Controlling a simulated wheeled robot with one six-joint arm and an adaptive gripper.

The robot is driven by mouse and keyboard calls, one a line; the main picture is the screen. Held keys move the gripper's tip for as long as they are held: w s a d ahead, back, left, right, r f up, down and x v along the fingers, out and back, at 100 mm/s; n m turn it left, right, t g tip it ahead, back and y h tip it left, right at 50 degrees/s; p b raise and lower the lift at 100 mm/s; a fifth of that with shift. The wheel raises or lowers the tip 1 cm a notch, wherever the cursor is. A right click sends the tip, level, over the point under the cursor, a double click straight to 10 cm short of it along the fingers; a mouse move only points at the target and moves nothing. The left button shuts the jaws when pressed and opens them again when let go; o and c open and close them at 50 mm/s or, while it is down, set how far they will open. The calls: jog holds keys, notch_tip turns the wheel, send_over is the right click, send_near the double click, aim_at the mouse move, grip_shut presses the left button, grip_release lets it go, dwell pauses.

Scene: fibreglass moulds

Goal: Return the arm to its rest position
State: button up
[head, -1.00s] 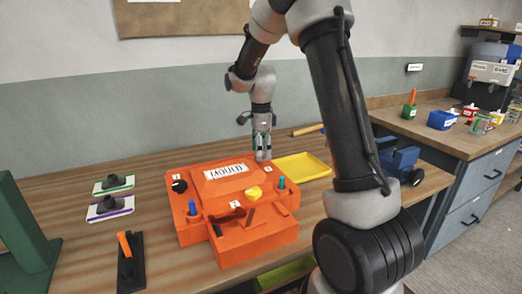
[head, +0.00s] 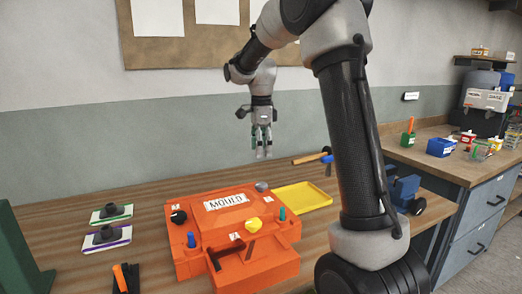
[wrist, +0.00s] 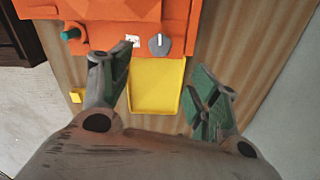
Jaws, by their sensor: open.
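My gripper (head: 263,153) hangs pointing down above the back of the wooden bench, behind the orange mould (head: 240,256). In the wrist view my gripper (wrist: 163,88) has its two green-padded fingers spread apart, with nothing between them. A grey round knob (head: 262,186) sits at the mould's back right corner, below the fingers and apart from them. It also shows in the wrist view (wrist: 158,44). The yellow tray (head: 304,196) lies right of the mould and appears empty; the wrist view (wrist: 143,103) shows it below the fingers.
A hammer (head: 309,159) lies behind the tray. A blue vise (head: 404,191) is at the bench's right end. Two trowel-like floats (head: 108,235) lie left of the mould. A green upright (head: 18,255) stands far left. The wall with a pinboard (head: 126,40) is behind my arm.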

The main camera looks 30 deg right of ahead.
jog(key=s+r+n+t, duration=0.1)
jog(key=s+n+t, duration=0.1)
jog(key=s+n, duration=0.8)
jog(key=s+r+n+t, duration=0.1)
jog(key=s+n, duration=0.9)
jog(key=s, duration=1.1)
jog(key=shift+s+r+n+t, duration=0.3)
jog(key=shift+r+n+t, duration=0.1)
jog(key=shift+t, duration=0.2)
